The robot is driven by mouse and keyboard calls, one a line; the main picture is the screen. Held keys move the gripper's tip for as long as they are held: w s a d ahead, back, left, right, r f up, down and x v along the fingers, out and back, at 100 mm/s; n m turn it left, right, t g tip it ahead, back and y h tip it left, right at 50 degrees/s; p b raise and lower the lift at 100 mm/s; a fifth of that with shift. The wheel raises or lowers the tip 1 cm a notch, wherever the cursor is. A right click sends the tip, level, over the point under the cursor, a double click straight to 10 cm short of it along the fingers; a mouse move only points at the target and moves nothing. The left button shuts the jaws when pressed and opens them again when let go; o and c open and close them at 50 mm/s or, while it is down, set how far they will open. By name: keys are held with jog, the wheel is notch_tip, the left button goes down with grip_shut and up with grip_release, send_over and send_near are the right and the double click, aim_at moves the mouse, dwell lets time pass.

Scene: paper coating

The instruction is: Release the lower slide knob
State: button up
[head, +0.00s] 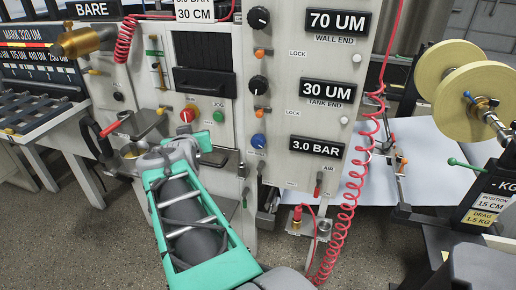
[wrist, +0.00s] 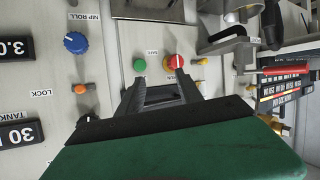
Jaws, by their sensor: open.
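A vertical slide (head: 160,76) with a green handle (head: 154,53) at its top stands on the panel in the head view. A small yellow knob (head: 160,110) sits below it. I cannot tell for sure which part is the lower slide knob. My gripper (wrist: 161,76) is open in the wrist view, with only grey panel visible between its fingers. One fingertip is near a green button (wrist: 139,64). The other overlaps the edge of a red knob (wrist: 173,62) in the picture; contact cannot be told. In the head view my arm hides most of the gripper.
A blue knob (head: 258,141) and orange lock knobs (head: 260,54) are right of my arm. A red-handled crank (head: 115,125) and a metal bracket (head: 142,125) stick out at the left. A coiled red hose (head: 352,200) hangs at the right.

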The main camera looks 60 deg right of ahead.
jog(key=s+d+f+m+g+h+b, duration=0.1)
jog(key=s+d+f+m+h+b, duration=0.15)
jog(key=s+d, duration=0.35)
jog(key=m+g+h+b, duration=0.1)
jog(key=g+h+b, duration=0.1)
jog(key=h+b, duration=0.15)
send_near(259, 116)
jog(key=s+x, duration=0.1)
jog(key=x, duration=0.7)
jog(key=w+x, duration=0.1)
jog(key=x, duration=0.2)
jog(key=shift+r, duration=0.1)
grip_shut()
jog(key=shift+a, duration=0.1)
